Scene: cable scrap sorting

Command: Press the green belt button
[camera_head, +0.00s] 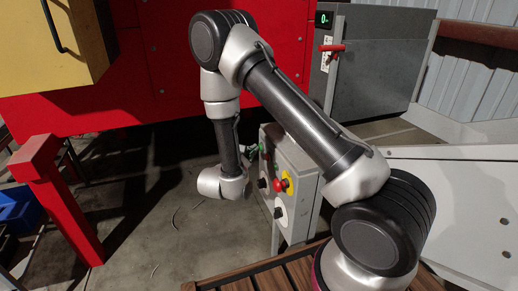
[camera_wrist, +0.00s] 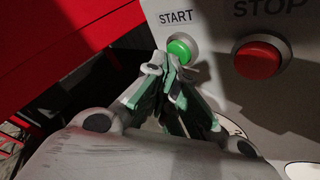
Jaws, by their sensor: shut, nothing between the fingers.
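The green button (camera_wrist: 181,47) sits in a pale ring under the word START on the grey panel in the wrist view. My gripper (camera_wrist: 167,64) is shut and empty. Its tips are just below and left of the button and overlap its lower edge in the picture. I cannot tell whether they touch it. In the head view the control box (camera_head: 303,209) stands beyond my arm, and my wrist is at its left side. My fingers and the green button are hard to make out there.
A red STOP button (camera_wrist: 259,59) is right of the green one. A red knob on a yellow disc (camera_head: 289,179) is on the control box's face. A red post (camera_head: 62,196) stands left, and a grey cabinet (camera_head: 380,66) with a red handle stands behind. Bare floor lies left of the box.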

